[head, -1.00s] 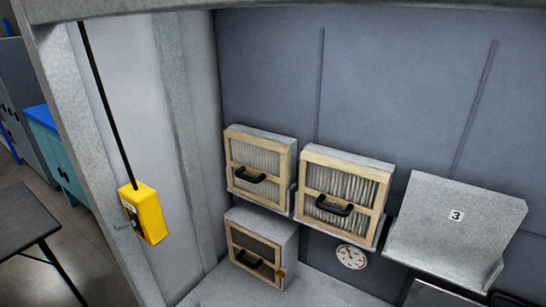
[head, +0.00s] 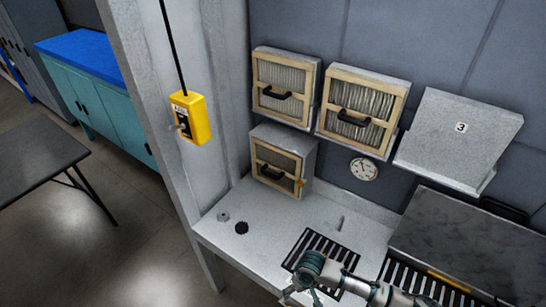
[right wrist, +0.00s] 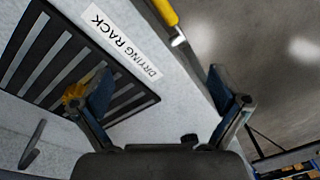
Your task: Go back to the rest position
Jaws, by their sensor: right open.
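My right gripper (head: 302,290) is low over the front of the bench in the head view, at the end of my arm coming in from the right. In the right wrist view the right gripper (right wrist: 160,88) has its two blue-padded fingers spread wide, with nothing between them. The fingers are above the bench edge, beside the slotted black drying rack (right wrist: 45,50). My left gripper is in neither view.
The bench top (head: 215,240) carries a slotted rack (head: 320,238) and a grey box (head: 470,240). Framed filters (head: 285,88) and a plate marked 3 (head: 458,140) are at the wall. A yellow control box (head: 192,118) hangs left. A table (head: 35,160) stands far left.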

